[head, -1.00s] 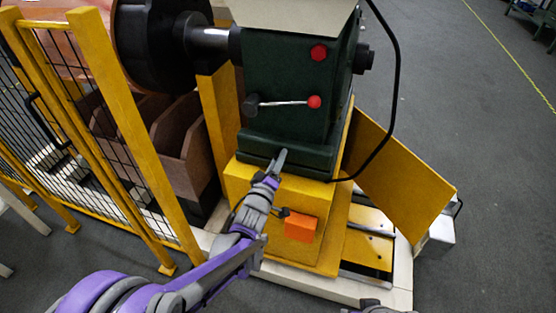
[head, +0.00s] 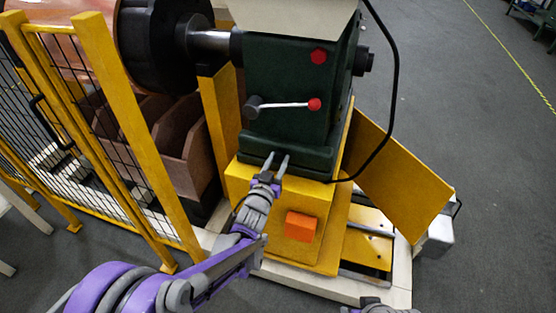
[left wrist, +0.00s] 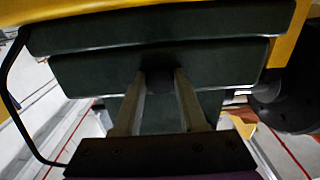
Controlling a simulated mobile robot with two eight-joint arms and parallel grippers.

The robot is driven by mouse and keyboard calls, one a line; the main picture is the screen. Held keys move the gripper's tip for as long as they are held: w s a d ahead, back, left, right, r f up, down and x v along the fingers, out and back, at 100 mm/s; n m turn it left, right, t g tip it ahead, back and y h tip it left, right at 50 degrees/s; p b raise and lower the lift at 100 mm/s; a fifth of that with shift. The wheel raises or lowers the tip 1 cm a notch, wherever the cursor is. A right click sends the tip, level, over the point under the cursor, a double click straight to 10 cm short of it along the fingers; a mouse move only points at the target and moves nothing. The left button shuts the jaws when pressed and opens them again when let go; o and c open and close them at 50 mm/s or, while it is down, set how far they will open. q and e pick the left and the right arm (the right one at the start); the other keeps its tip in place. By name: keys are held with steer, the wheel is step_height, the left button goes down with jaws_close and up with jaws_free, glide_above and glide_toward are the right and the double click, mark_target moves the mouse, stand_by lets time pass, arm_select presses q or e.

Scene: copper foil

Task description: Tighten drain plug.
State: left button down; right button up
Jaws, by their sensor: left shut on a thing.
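The drain plug (left wrist: 160,82) shows in the left wrist view as a dark, rounded piece on the lower front of the dark green machine housing (left wrist: 230,62). My left gripper (left wrist: 160,76) is shut on the plug, with one finger along each side of it. In the head view my left gripper (head: 276,158) reaches the base of the green housing (head: 290,75), just above the yellow stand. The plug is too small and dark to make out there.
A black cable (head: 394,90) hangs to the right. A yellow mesh fence (head: 128,125) stands close on the left. A lever with a red knob (head: 314,104) sticks out above. Floor at right is open.

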arm_select(q)
steer(key=m+p, duration=0.1)
steer(key=m, duration=0.3)
steer(key=shift+a+m, duration=0.1)
steer(key=shift+m, duration=0.2)
steer(key=m+p, duration=0.1)
steer(key=m, duration=0.2)
steer(key=shift+r+m, duration=0.1)
steer(key=shift+m, duration=0.2)
steer(key=m+p, duration=0.1)
steer(key=m, duration=0.3)
steer(key=shift+m, duration=0.3)
steer(key=m+p, duration=0.1)
steer(key=m, duration=0.2)
steer(key=shift+m+p, duration=0.3)
steer(key=shift+p, duration=0.1)
steer(key=m+p, duration=0.2)
steer(key=m, duration=0.5)
steer(key=shift+r+p, duration=0.15)
steer(key=shift+p, duration=0.15)
steer(key=m+p, duration=0.1)
steer(key=m, duration=0.2)
steer(key=shift+m, duration=0.3)
steer(key=shift+m+p, duration=0.6)
steer(key=shift+m, duration=0.9)
